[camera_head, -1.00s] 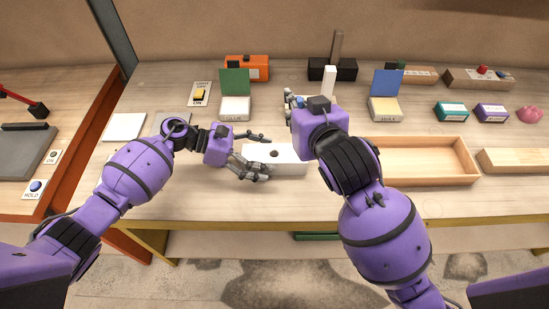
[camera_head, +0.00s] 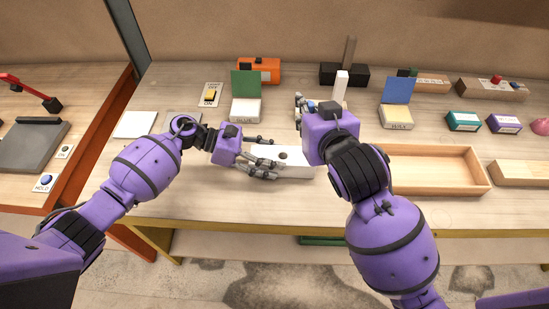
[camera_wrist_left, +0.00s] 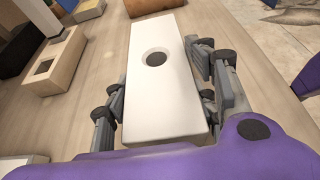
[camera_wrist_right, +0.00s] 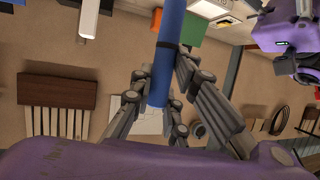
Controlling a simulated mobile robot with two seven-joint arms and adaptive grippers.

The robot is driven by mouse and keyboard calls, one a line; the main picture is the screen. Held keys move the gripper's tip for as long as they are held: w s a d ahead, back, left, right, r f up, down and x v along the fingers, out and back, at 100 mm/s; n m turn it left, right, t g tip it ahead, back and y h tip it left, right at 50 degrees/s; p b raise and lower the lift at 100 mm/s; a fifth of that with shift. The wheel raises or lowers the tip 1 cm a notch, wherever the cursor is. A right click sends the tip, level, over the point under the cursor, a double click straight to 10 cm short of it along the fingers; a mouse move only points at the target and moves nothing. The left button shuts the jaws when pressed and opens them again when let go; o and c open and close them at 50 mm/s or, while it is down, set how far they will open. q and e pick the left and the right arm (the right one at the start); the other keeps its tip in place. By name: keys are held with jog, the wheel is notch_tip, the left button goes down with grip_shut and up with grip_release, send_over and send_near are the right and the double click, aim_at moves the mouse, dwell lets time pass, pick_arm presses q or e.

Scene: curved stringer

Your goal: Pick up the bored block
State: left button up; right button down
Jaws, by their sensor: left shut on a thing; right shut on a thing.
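The bored block (camera_head: 297,170) is a long white block with a round dark hole in its top, at the middle of the bench in the head view. My left gripper (camera_head: 268,157) is shut on its left part, one finger set along each long side. The left wrist view shows the block (camera_wrist_left: 160,105) between the fingers, with the hole facing up. I cannot tell whether the block touches the bench. My right gripper (camera_wrist_right: 160,92) is shut on a blue rod (camera_wrist_right: 164,65). In the head view my right arm hides most of that grip and the block's right end.
A shallow wooden tray (camera_head: 484,186) lies right of my right arm. A white plate (camera_head: 134,124) lies left. The front bench strip is clear.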

pick_arm(q)
notch_tip(320, 180, up, 3)
jog(key=shift+f, duration=0.15)
jog(key=a, duration=1.8)
jog(key=shift+d, duration=0.1)
jog(key=shift+d+f, duration=0.35)
jog(key=shift+d, duration=2.65)
jog(key=shift+d+f, duration=0.3)
jog(key=shift+d, duration=2.7)
jog(key=shift+d+f, duration=0.35)
jog(key=shift+d, duration=2.65)
jog(key=shift+f, duration=0.55)
jog(key=o, duration=1.5)
jog(key=shift+c, duration=0.2)
